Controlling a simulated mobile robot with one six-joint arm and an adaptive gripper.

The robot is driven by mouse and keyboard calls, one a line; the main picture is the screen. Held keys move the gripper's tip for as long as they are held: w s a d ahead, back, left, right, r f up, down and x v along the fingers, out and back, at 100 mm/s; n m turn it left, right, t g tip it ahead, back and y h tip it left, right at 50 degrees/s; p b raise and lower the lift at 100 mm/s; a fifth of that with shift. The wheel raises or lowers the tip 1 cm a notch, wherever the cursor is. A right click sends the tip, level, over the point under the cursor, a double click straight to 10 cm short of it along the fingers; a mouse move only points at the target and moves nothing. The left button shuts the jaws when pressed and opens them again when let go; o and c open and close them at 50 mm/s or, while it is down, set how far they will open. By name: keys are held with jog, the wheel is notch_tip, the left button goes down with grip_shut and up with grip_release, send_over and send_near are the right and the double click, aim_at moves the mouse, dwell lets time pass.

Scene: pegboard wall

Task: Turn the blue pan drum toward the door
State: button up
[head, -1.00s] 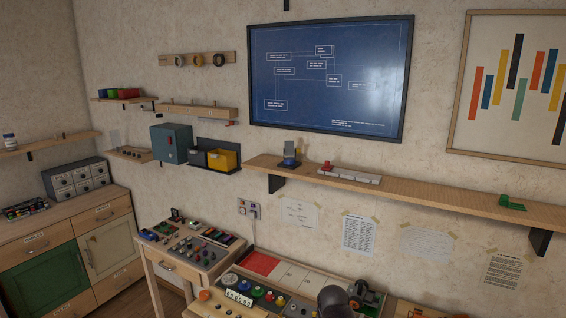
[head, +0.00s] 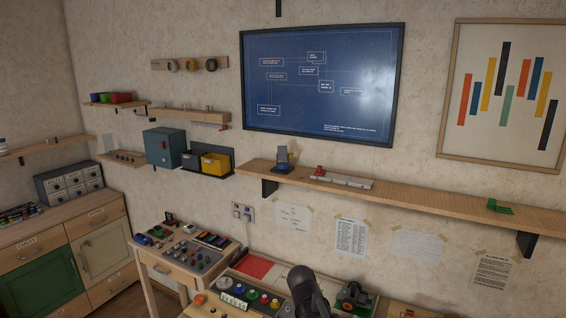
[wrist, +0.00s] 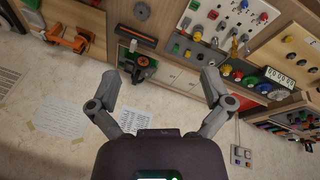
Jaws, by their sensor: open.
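A small device with a dark blue base and a grey tilted upper part (head: 283,158) stands near the left end of the long wooden shelf; it may hold the blue pan drum, but it is too small to be sure. My gripper (wrist: 160,88) is open and empty in the wrist view, its two fingers spread wide. My dark arm shows at the bottom of the head view, well below the shelf device. The wrist view does not show that device. No room door shows; a green cabinet door (head: 42,286) is at lower left.
Below stand a control bench (head: 250,290) and a smaller panel table (head: 190,250). A teal box (head: 165,147) hangs on the wall. Papers line the wall beneath the shelf.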

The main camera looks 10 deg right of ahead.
jog(key=w+d+r+m+t+h+p, duration=0.1)
jog(key=w+r+h+p, duration=0.1)
jog(key=w+r, duration=0.35)
jog(key=w+r+m+t+h+p, duration=0.1)
jog(key=w+r+t+h, duration=0.1)
jog(key=w, duration=0.6)
jog(key=m+t+h+p, duration=0.3)
jog(key=t+h+p, duration=0.1)
jog(key=t+p, duration=0.5)
send_near(280, 166)
jog(key=v, duration=0.3)
jog(key=shift+d+f+t+b, duration=0.2)
jog(key=shift+d+t+b, duration=0.05)
jog(key=shift+t+b, duration=0.15)
jog(key=shift+w+d, duration=0.1)
jog(key=x, duration=1.3)
jog(key=shift+w+d+f, duration=0.1)
jog(key=shift+w+f, duration=0.05)
jog(key=shift+w, duration=0.15)
jog(key=c, duration=1)
